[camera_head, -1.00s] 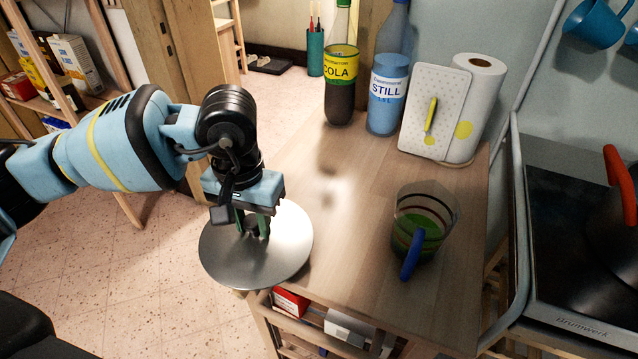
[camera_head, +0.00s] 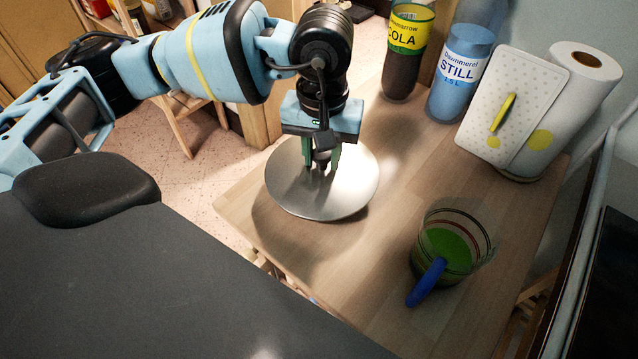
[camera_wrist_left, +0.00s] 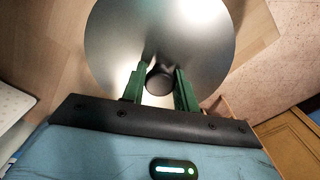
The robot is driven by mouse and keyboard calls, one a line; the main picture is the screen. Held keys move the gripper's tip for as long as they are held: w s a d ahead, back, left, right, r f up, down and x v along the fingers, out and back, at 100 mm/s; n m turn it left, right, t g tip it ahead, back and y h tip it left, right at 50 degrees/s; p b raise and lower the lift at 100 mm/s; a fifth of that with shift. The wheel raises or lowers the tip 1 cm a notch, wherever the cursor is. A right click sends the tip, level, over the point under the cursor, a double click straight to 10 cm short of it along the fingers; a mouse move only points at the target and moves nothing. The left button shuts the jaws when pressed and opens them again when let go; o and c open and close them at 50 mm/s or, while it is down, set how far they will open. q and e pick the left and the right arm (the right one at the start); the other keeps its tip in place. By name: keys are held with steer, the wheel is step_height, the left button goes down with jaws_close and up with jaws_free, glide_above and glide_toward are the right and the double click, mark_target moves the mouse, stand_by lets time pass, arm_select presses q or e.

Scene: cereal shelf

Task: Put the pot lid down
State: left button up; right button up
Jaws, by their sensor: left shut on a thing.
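The pot lid (camera_head: 345,195) is a round, shiny metal disc. My left gripper (camera_head: 321,166) is shut on its dark knob from above. The lid is over the left part of the wooden tabletop (camera_head: 390,300), with a shadow around its lower left edge; I cannot tell whether it touches the wood. In the left wrist view the green fingers stand on both sides of the black knob (camera_wrist_left: 159,80), and the lid (camera_wrist_left: 110,40) fills the upper middle. My right gripper is not in view.
The wood between is clear.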

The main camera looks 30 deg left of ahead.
mark_target(318, 162)
arm_select(q)
steer(key=n, duration=0.1)
steer(key=r+n, duration=0.1)
steer(key=n, duration=0.3)
steer(key=r+n, duration=0.1)
steer(key=n, duration=0.4)
steer(key=r+n, duration=0.1)
steer(key=n, duration=0.4)
steer(key=shift+s+r, duration=0.1)
steer(key=shift+r, duration=0.2)
steer(key=n, duration=0.2)
steer(key=r+n, duration=0.1)
steer(key=n, duration=0.4)
steer(key=shift+s+r, duration=0.1)
steer(key=shift+r, duration=0.15)
steer(key=n, duration=0.3)
steer(key=r+n, duration=0.1)
steer(key=n, duration=0.2)
steer(key=shift+s+a+r+n, duration=0.15)
steer(key=shift+r+n, duration=0.05)
steer(key=shift+n, duration=0.2)
steer(key=shift+f, duration=5)
